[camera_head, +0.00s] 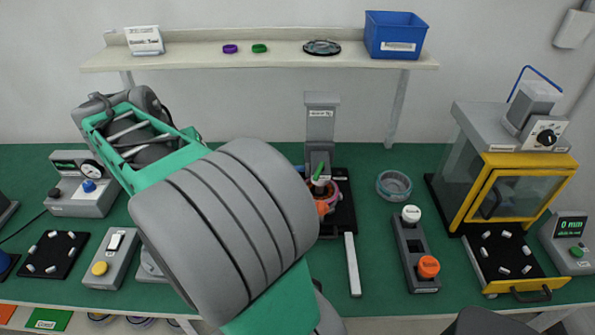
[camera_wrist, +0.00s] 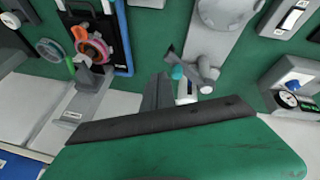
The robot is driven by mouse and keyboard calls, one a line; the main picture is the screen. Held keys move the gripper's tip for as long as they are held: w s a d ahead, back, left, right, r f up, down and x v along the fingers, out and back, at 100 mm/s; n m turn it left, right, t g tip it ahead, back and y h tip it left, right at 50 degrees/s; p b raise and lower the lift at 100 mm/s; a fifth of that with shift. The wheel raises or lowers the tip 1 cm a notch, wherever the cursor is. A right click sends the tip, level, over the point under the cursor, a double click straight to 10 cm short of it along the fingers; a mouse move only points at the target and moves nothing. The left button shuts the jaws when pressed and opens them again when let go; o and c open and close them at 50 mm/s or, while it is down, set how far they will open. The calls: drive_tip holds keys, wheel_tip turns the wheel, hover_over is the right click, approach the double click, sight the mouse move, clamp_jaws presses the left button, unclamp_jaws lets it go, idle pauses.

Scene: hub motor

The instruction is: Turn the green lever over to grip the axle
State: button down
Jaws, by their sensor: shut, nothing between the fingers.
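In the wrist view the lever (camera_wrist: 71,66) is a small green piece at the left, beside the pink ring (camera_wrist: 92,48). The axle is not clearly made out. My gripper (camera_wrist: 160,80) is shut and empty, with its fingers apart from the lever, to its right in the wrist view. In the head view my arm hides the fingers.
A grey stand with a teal knob (camera_wrist: 178,72) is close to my fingers. Right of the fixture are a teal ring (camera_head: 394,185), a block with white and orange knobs (camera_head: 413,250) and a yellow-framed oven (camera_head: 490,205). A shelf (camera_head: 280,61) runs behind.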

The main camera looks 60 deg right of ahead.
sight(319, 172)
drive_tip(key=s+d+f+m+g, duration=0.25)
drive_tip(key=s+d+m, duration=0.2)
drive_tip(key=d, duration=0.45)
drive_tip(key=s+d+f+m+g, duration=0.1)
drive_tip(key=s+d+m+g, duration=0.35)
drive_tip(key=d, duration=0.45)
drive_tip(key=s+d+f, duration=0.4)
drive_tip(key=s+f, duration=0.4)
drive_tip(key=shift+s+d+t, duration=0.3)
drive_tip(key=shift+s+t, duration=0.05)
drive_tip(key=shift+t, duration=0.05)
drive_tip(key=shift+s, duration=0.15)
drive_tip(key=shift+a+n+h+b, duration=0.15)
drive_tip(key=shift+n+h+b, duration=0.15)
drive_tip(key=shift+b, duration=0.05)
